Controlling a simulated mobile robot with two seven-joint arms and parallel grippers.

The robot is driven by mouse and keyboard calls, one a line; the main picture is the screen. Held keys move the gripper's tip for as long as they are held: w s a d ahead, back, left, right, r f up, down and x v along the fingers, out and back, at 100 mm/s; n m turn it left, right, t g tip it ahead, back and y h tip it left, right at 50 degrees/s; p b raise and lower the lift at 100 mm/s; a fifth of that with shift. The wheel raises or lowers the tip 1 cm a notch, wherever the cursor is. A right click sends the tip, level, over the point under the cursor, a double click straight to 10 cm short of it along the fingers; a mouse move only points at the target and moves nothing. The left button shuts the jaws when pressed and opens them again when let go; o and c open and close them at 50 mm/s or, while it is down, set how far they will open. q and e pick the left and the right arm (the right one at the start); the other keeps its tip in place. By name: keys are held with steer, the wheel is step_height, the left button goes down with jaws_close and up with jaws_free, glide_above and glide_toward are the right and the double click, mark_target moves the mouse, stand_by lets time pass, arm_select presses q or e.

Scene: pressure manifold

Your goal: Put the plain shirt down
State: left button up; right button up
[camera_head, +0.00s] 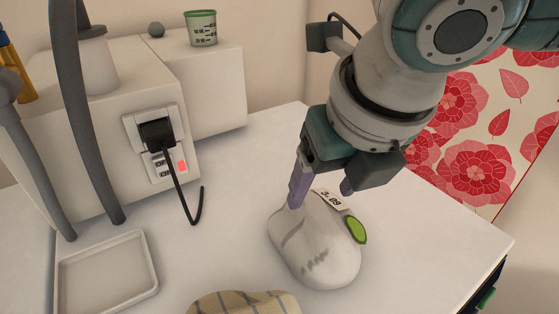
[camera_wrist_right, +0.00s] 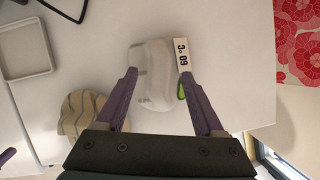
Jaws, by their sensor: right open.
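A striped tan bundle (camera_head: 243,303) lies at the bottom edge. A purple piece (camera_wrist_right: 7,155), perhaps a left gripper finger, shows at the wrist view's lower left.
An empty pale tray (camera_head: 105,272) lies at the front left. A white box unit (camera_head: 95,145) with a black plug (camera_head: 157,133), cable and red switch stands behind it. A green-and-white cup (camera_head: 201,28) stands on a box at the back. The table right of the shirt is clear.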

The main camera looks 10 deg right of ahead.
mark_target(316, 207)
steer(key=x, duration=0.4)
steer(key=shift+s+f+b, duration=0.15)
steer(key=shift+b, duration=0.2)
jaws_close()
stand_by(1.0)
